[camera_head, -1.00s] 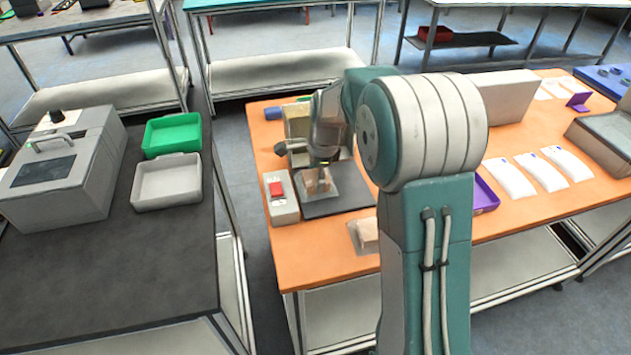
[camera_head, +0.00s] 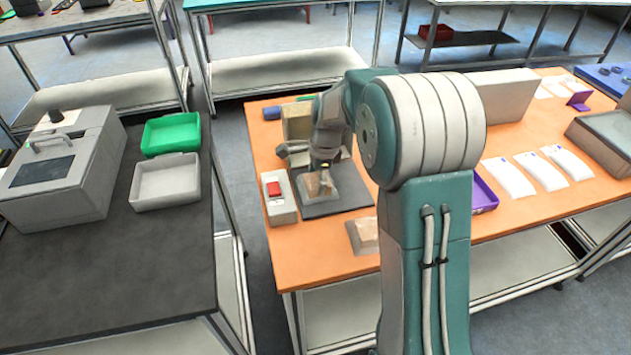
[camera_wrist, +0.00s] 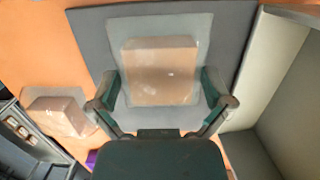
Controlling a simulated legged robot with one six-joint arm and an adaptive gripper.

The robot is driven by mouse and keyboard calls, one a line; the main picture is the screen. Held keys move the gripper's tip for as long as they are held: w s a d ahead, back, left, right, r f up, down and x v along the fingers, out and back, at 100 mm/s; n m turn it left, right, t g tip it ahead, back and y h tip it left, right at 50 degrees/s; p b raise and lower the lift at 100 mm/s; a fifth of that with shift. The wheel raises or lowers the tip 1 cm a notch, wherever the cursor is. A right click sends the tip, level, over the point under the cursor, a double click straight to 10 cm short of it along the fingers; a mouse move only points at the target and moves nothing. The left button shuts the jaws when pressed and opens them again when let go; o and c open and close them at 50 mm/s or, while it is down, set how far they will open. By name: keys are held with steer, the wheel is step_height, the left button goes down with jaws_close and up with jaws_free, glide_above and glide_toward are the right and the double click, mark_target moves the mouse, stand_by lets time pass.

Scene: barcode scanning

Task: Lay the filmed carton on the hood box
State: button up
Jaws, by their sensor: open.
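A brown carton in clear film (camera_head: 318,186) lies on a dark flat mat (camera_head: 345,202) on the orange table. It also shows in the wrist view (camera_wrist: 160,72), with its film sheet spread around it. My gripper (camera_head: 322,168) is over this carton. In the wrist view my gripper (camera_wrist: 162,90) is open, one finger on each side of the carton's near end; I cannot tell whether they touch the film. A second filmed carton (camera_head: 366,234) lies at the table's front edge and in the wrist view (camera_wrist: 62,114). A beige box (camera_head: 297,122), possibly the hood box, stands behind my gripper.
A grey unit with a red button (camera_head: 282,197) stands left of the mat. The beige box wall (camera_wrist: 285,70) is close at right in the wrist view. Green (camera_head: 172,134) and white (camera_head: 167,182) trays and a lidded machine (camera_head: 62,168) are on the left table.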

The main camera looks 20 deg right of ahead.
step_height(320, 180, up, 11)
steer(key=d, duration=0.2)
steer(key=s+a+r+n+t, duration=0.1)
steer(key=s+r+n, duration=0.45)
steer(key=s, duration=0.25)
steer(key=s+a+n+t+h, duration=0.1)
steer(key=s+n+t, duration=0.3)
steer(key=s+n, duration=0.8)
steer(key=s, duration=0.7)
steer(key=shift+s+f+t+h, duration=0.3)
steer(key=shift+h, duration=0.1)
steer(key=shift+s+a+n, duration=0.1)
steer(key=shift+a+n, duration=0.05)
steer(key=shift+n, duration=0.1)
